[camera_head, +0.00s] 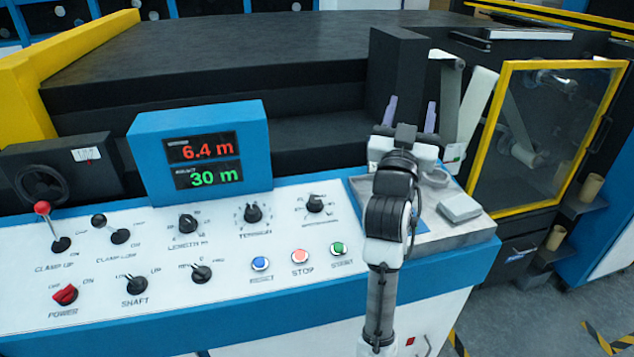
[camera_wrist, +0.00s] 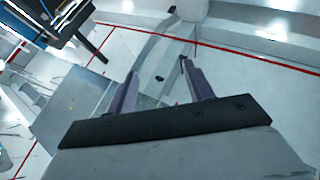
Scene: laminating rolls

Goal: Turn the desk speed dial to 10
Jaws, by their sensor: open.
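A white control desk (camera_head: 130,308) with a blue front edge carries several black dials. The rightmost dial of the upper row (camera_head: 315,203) has a scale around it; its label is too blurred to read, so I cannot confirm it is the speed dial. To its left are the dial labelled tension (camera_head: 253,213) and the length dial (camera_head: 188,223). My gripper (camera_head: 410,112) is open and empty, up and to the right of these dials, with its two purple fingers pointing up. The wrist view shows the open fingers (camera_wrist: 160,68) with nothing gripped and no dial.
A blue display box (camera_head: 200,118) reading 6.4 m and 30 m stands at the desk's back. Blue, red and green buttons (camera_head: 300,256) sit below the dials. A grey tray (camera_head: 458,235) lies beside my arm. A yellow-framed door (camera_head: 545,140) stands at right.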

